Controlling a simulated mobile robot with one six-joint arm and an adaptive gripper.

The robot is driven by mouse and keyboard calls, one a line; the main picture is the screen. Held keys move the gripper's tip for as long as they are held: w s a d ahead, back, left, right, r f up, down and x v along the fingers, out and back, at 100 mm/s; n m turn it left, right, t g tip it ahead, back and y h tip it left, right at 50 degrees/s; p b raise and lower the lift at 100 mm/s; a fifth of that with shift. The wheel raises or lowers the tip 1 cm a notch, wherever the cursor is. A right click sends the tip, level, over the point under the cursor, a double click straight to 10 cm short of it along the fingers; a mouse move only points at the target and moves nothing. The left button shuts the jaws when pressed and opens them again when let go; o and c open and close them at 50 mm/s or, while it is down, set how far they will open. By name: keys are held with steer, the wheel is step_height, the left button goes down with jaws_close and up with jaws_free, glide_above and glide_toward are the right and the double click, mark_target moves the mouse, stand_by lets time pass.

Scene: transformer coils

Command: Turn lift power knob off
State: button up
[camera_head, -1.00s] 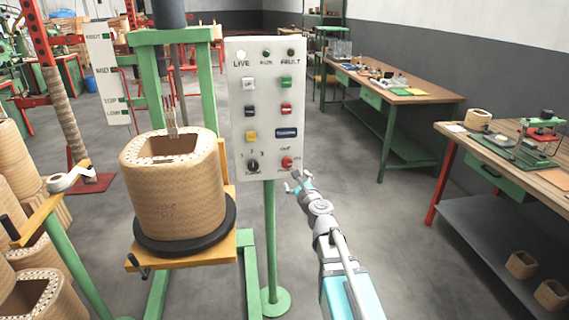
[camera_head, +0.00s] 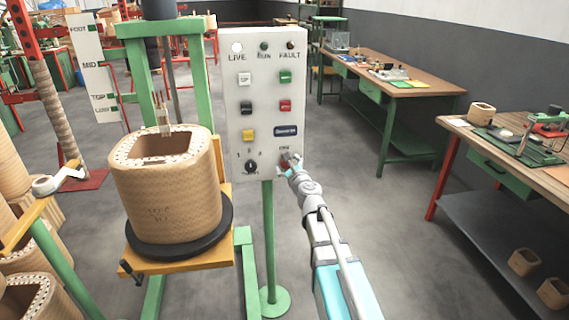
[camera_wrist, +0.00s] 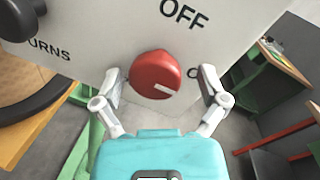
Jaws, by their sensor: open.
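The red power knob (camera_wrist: 155,75) sits at the lower right of the white control panel (camera_head: 268,60), below the word OFF. In the wrist view its pale pointer line aims to the lower right, towards a partly hidden letter. My gripper (camera_wrist: 163,88) is open, with one finger on each side of the knob. I cannot tell whether the fingers touch it. In the head view my gripper (camera_head: 289,162) is at the panel's lower right corner and hides most of the knob.
A black turns knob (camera_head: 250,167) is at the panel's lower left. Several coloured buttons are above. A wound coil (camera_head: 165,195) stands on the lift platform at left. A green post (camera_head: 268,240) holds the panel. Workbenches (camera_head: 410,90) are at right.

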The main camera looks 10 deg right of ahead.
steer(key=shift+a, duration=0.1)
steer(key=shift+c, duration=0.3)
steer(key=shift+a, duration=0.1)
steer(key=c, duration=1.1)
